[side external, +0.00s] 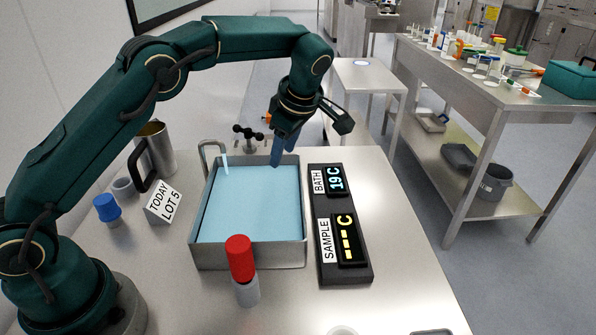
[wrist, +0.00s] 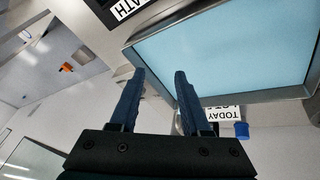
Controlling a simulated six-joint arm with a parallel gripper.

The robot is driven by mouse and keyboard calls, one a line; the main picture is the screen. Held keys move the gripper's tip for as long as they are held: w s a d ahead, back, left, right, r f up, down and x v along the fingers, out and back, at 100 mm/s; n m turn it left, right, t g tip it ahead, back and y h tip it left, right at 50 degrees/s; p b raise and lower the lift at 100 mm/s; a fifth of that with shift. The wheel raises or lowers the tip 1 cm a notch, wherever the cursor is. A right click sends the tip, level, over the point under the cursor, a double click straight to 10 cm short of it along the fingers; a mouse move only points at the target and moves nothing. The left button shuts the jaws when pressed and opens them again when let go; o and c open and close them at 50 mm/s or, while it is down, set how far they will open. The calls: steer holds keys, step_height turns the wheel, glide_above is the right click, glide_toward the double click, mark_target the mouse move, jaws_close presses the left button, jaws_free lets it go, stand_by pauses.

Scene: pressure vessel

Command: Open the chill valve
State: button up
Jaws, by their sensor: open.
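A black, lobed valve handle (side external: 248,131) stands behind the far left corner of the bath, near a bent metal spout (side external: 207,147). It carries no readable label in the side view, and I cannot make it out in the wrist view. The bath (side external: 197,248) is a metal tank of pale blue liquid, also seen in the wrist view (wrist: 135,38). My gripper (side external: 280,158) points down near the bath's far right edge, to the right of the handle. Its two blue fingers are apart and empty, also in the wrist view (wrist: 160,75).
A black display panel (side external: 325,267) right of the bath reads BATH 19C, with dashes for SAMPLE. A red-capped tube (side external: 241,262) stands in front. A TODAY LOT 5 sign (side external: 164,203), a blue-capped item (side external: 106,207) and a metal jug (side external: 158,150) stand left.

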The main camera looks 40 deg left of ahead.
steer(key=shift+w, duration=0.15)
steer(key=c, duration=0.7)
steer(key=shift+f+m, duration=0.3)
steer(key=shift+m, duration=0.1)
jaws_close()
steer(key=s+a+r+t, duration=0.3)
steer(key=s+a+r, duration=0.4)
steer(key=r, duration=0.2)
glide_toward(248, 137)
step_height(248, 137, down, 4)
steer(key=s, duration=0.2)
steer(key=shift+w+a+f+m, duration=0.1)
steer(key=shift+w+m, duration=0.05)
steer(key=shift+w, duration=0.75)
steer(key=shift+w+a+m, duration=0.15)
steer(key=shift+w, duration=0.75)
steer(key=shift+w+d+n+y, duration=0.15)
steer(key=shift+w+n+y, duration=0.2)
steer(key=shift+n, duration=0.45)
